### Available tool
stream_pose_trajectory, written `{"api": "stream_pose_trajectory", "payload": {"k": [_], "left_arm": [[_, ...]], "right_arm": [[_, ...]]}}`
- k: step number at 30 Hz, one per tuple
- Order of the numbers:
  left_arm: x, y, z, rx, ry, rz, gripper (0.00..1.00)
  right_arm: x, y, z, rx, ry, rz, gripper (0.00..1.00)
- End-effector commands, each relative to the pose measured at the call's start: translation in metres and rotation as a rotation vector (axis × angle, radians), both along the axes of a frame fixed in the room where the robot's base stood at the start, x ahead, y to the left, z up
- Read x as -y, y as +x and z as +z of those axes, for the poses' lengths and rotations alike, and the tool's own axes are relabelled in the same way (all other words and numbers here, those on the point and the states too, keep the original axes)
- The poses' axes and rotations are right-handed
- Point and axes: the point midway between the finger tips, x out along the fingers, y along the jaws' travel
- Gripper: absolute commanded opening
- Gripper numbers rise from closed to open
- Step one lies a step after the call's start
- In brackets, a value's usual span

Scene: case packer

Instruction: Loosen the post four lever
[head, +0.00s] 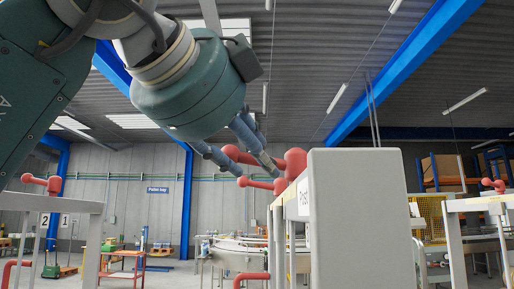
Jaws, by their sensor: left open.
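My left gripper (260,173) reaches down from the upper left on its teal wrist. Its two blue-grey fingers are open, with their tips close to the red levers on the middle post. An upper red lever (295,160) has a rounded hub, and its arm passes left behind or between the fingers. A lower red lever (258,184) points left just below the tips. I cannot tell whether the fingers touch either lever. No number four is readable, so I cannot tell which lever is post four's. My right gripper is out of view.
A large grey box-shaped housing (358,215) stands right of the levers. More red levers sit on the left frame (52,184) and right frame (495,185), and one lower down (250,278). A round conveyor table (238,250) lies behind. Signs 2 and 1 show at left.

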Motion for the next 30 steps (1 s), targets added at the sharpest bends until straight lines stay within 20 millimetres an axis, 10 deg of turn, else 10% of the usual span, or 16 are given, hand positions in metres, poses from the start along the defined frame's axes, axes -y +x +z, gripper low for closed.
{"api": "stream_pose_trajectory", "payload": {"k": [14,21,30], "left_arm": [[0.008,0.018,-0.005,0.001,-0.001,-0.001,0.41],[0.008,0.018,-0.005,0.001,-0.001,-0.001,0.0],[0.009,0.017,-0.006,0.0,0.0,-0.002,0.0]], "right_arm": [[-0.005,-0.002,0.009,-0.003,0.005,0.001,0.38],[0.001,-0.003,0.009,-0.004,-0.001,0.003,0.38],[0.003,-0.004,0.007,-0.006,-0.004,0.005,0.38]]}}
